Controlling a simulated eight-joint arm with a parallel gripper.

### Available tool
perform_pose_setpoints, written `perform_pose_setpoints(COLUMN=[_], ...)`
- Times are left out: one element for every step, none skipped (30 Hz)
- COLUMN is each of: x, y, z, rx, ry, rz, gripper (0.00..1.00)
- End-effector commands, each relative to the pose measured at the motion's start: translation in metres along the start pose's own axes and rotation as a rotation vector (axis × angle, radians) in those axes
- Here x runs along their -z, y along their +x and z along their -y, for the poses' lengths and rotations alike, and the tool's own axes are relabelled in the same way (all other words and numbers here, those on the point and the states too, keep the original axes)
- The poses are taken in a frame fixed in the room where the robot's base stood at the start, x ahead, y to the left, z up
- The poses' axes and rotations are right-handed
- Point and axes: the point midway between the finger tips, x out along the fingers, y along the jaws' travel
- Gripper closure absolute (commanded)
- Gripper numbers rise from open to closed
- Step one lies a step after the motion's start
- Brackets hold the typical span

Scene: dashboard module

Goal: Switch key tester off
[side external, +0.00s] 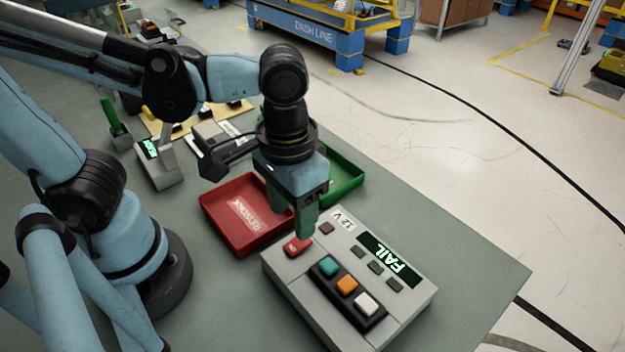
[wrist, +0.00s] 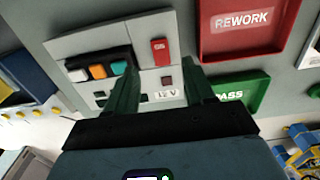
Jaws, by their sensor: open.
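The key tester (side external: 338,285) is a grey box on the bench with a lit green FAIL display (side external: 388,259). Its red switch (side external: 297,246) is at the upper left corner of the box, and its fine marking is too small to read. Teal, orange and white keys (side external: 346,285) sit in a black strip. My gripper (side external: 305,222) points down with green fingers just above the box, close to the red switch. In the wrist view, the open, empty fingers (wrist: 163,90) stand apart, with the red switch (wrist: 160,51) beyond them, between their lines.
A red REWORK tray (side external: 222,222) and a green PASS tray (side external: 345,175) lie behind the tester. A small grey device (side external: 160,172) with a lit display and a green-handled tool (side external: 112,118) stand further left. Bare bench lies right of the tester.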

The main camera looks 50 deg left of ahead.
Motion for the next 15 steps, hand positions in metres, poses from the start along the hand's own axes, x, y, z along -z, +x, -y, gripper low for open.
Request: perform_pose_setpoints(x=[0.0, 0.0, 0.0, 0.0, 0.0, 0.0, 0.001, 0.0, 0.0, 0.0, 0.0, 0.001, 0.0, 0.0, 0.001], y=[0.006, 0.01, 0.015, 0.018, 0.021, 0.026, 0.029, 0.032, 0.036, 0.039, 0.042, 0.045, 0.048, 0.05, 0.052], z=[0.0, 0.0, 0.0, 0.0, 0.0, 0.0, 0.0, 0.0, 0.0, 0.0, 0.0, 0.0, 0.0, 0.0, 0.0], rx=[0.0, 0.0, 0.0, 0.0, 0.0, 0.0, 0.0, 0.0, 0.0, 0.0, 0.0, 0.0, 0.0, 0.0, 0.0], ry=[0.0, 0.0, 0.0, 0.0, 0.0, 0.0, 0.0, 0.0, 0.0, 0.0, 0.0, 0.0, 0.0, 0.0, 0.0], rz=[0.0, 0.0, 0.0, 0.0, 0.0, 0.0, 0.0, 0.0, -0.001, -0.001, -0.001, -0.001, -0.001, -0.001, -0.001], gripper=[0.47, 0.47, 0.47, 0.47, 0.47, 0.47, 0.47, 0.47, 0.47, 0.47, 0.47, 0.47, 0.47, 0.47, 0.47])
